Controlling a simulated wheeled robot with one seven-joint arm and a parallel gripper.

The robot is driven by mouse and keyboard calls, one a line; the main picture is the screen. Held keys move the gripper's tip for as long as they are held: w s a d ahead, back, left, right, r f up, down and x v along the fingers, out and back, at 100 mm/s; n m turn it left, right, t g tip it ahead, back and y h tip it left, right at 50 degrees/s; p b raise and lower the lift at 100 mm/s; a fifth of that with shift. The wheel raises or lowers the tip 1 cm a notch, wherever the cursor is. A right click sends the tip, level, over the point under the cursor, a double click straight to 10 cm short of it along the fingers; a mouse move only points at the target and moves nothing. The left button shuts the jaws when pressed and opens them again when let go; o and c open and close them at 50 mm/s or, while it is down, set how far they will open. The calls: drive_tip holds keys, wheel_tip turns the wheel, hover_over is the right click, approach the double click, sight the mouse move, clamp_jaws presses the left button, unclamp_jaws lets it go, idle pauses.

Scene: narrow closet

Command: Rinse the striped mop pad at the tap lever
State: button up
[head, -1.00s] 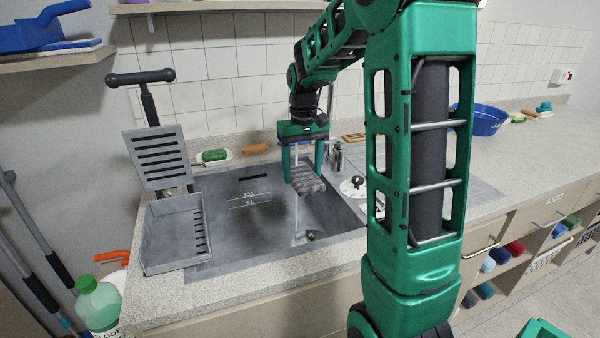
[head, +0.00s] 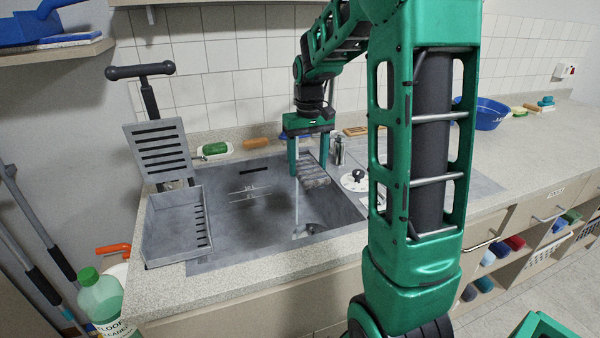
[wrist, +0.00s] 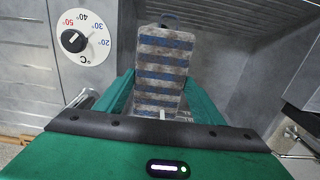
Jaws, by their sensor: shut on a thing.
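The striped mop pad (wrist: 160,68), grey-brown with blue bands and a loop at its far end, is between the two fingers of my gripper (wrist: 158,100). In the head view the pad (head: 313,172) hangs over the sink basin (head: 262,215), and my gripper (head: 309,155) is shut on it from above. A thin pale stream runs down by the pad to the basin floor. The tap body (head: 338,151) stands behind, to the right of the gripper; I cannot make out its lever. A round temperature dial (wrist: 83,37) with a black knob shows left of the pad in the wrist view.
A slotted grey wringer (head: 172,225) stands at the sink's left. A green brush (head: 214,150) and a blue bowl (head: 490,114) are on the counter. A green-capped bottle (head: 100,298) is at lower left. The counter's front right is clear.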

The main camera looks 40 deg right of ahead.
drive_tip(key=shift+w+a, duration=0.1)
drive_tip(key=shift+a, duration=0.05)
drive_tip(key=shift+w+a, duration=0.2)
drive_tip(key=shift+a, duration=0.2)
drive_tip(key=shift+d, duration=0.15)
drive_tip(key=shift+s+d, duration=0.3)
drive_tip(key=shift+d, duration=0.1)
idle(0.3)
drive_tip(key=shift+a, duration=0.1)
drive_tip(key=shift+w+a, duration=0.3)
drive_tip(key=shift+a, duration=0.15)
drive_tip(key=shift+s+d, duration=0.1)
drive_tip(key=shift+d, duration=0.1)
drive_tip(key=shift+s+d, duration=0.2)
drive_tip(key=shift+d, duration=0.15)
drive_tip(key=shift+w+a, duration=0.1)
drive_tip(key=shift+a, duration=0.05)
idle(0.4)
